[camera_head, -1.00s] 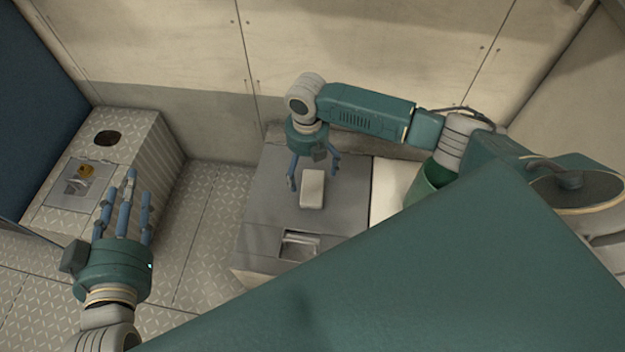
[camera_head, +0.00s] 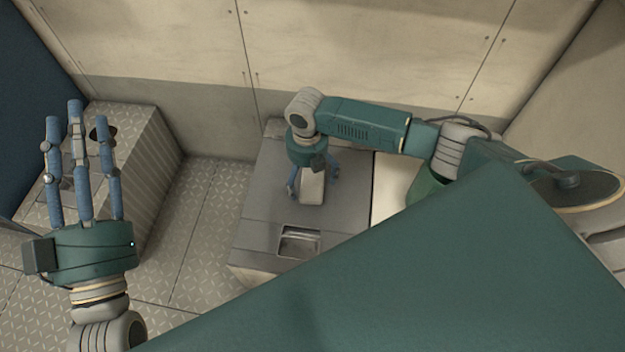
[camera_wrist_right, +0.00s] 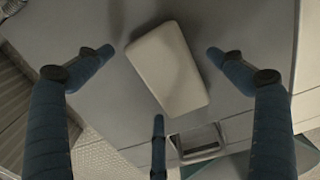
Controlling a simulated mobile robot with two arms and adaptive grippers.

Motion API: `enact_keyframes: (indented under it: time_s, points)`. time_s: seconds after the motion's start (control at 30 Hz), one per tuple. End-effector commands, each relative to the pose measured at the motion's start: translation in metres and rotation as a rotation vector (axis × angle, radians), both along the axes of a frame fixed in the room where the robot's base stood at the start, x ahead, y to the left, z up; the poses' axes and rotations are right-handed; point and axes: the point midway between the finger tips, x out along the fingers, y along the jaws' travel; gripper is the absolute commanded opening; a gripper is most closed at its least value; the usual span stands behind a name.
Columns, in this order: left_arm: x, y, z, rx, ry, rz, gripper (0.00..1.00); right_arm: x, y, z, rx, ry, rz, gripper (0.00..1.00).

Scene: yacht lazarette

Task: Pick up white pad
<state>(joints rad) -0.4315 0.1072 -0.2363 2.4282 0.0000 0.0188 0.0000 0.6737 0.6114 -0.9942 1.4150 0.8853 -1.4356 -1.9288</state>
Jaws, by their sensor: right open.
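The white pad (camera_head: 312,190) lies on the grey top of the low box in the middle of the head view, its upper end hidden behind my right gripper (camera_head: 313,182). In the right wrist view the pad (camera_wrist_right: 168,68) is a plain rounded block lying at a tilt. The right gripper's blue fingers (camera_wrist_right: 160,60) are open and spread around it, with gaps between fingertips and pad. My left gripper (camera_head: 80,130) is open and empty at the left, its fingers in front of the other box.
The grey box top (camera_head: 262,205) has a recessed latch (camera_head: 299,241) near its front edge. A second box (camera_head: 150,165) with a dark round hole stands at the left. Patterned floor (camera_head: 200,220) lies between them. A panelled wall (camera_head: 350,50) is behind.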

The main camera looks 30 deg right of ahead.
Motion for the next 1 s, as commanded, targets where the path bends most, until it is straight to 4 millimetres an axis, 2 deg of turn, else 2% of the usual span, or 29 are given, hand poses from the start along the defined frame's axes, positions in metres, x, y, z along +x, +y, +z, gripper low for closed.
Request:
enact_keyframes:
  time_s: [0.27, 0.47, 1.0]
  points:
    - [-0.0011, -0.0001, 0.0028, -0.004, -0.012, -0.001, 0.4, -0.0001, 0.0, -0.001, 0.0, 0.0, 0.0, 0.94]
    - [-0.001, -0.0001, 0.0025, -0.003, -0.011, -0.001, 0.4, -0.0002, -0.0001, -0.0009, 0.0, 0.0, 0.0, 0.54]
    - [0.0008, -0.0006, 0.0003, 0.001, 0.006, -0.001, 0.4, 0.0001, -0.0004, 0.0032, 0.0, 0.0, 0.0, 0.53]
